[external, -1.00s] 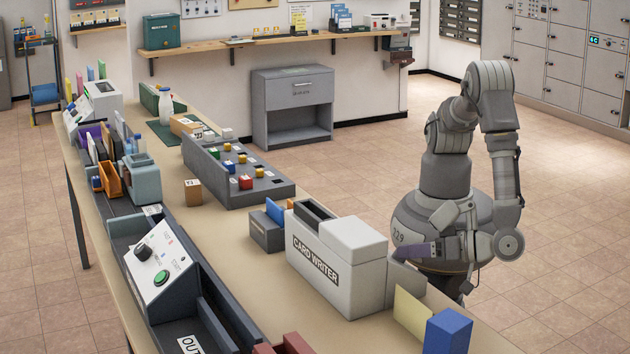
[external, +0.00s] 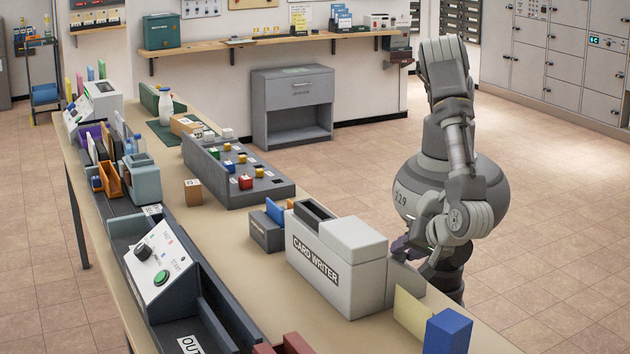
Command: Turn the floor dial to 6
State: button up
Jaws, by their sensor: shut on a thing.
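A black dial knob (external: 143,252) sits on the sloped white panel (external: 165,275) at the left front of the long table, above a green START button (external: 163,278). Its setting and small labels are too small to read, so I cannot tell whether it is the floor dial. My gripper (external: 412,243) is behind the card writer's right end, partly hidden by my own arm. It is shut on a purple flat thing (external: 400,246), of which only a small part shows. My gripper is far to the right of the knob.
The card writer (external: 335,265) stands between my arm and the sloped panel. A blue block (external: 447,331) and a cream board (external: 410,318) stand at the front right. A grey console with coloured knobs (external: 238,180) is farther back. The floor to my right is clear.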

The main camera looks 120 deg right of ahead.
jog(key=m+g+y+p, duration=0.1)
jog(key=p, duration=0.1)
jog(key=m+g+y+p, duration=0.1)
jog(key=m+p, duration=0.1)
jog(key=shift+w+d+r, duration=0.15)
jog(key=shift+d+r, duration=0.05)
jog(key=shift+r, duration=0.15)
jog(key=m+g+y+p, duration=0.1)
jog(key=p, duration=0.1)
jog(key=m+g+y+p, duration=0.1)
jog(key=p, duration=0.1)
jog(key=shift+w+d+f+m+y, duration=0.1)
jog(key=shift+w+d+m+y, duration=0.05)
jog(key=shift+m+y, duration=0.15)
jog(key=shift+f, duration=0.1)
jog(key=o, duration=1.1)
jog(key=shift+c, duration=0.2)
jog(key=p+v, duration=0.1)
jog(key=v, duration=0.6)
jog(key=shift+w+r, duration=0.2)
jog(key=shift+r, duration=0.15)
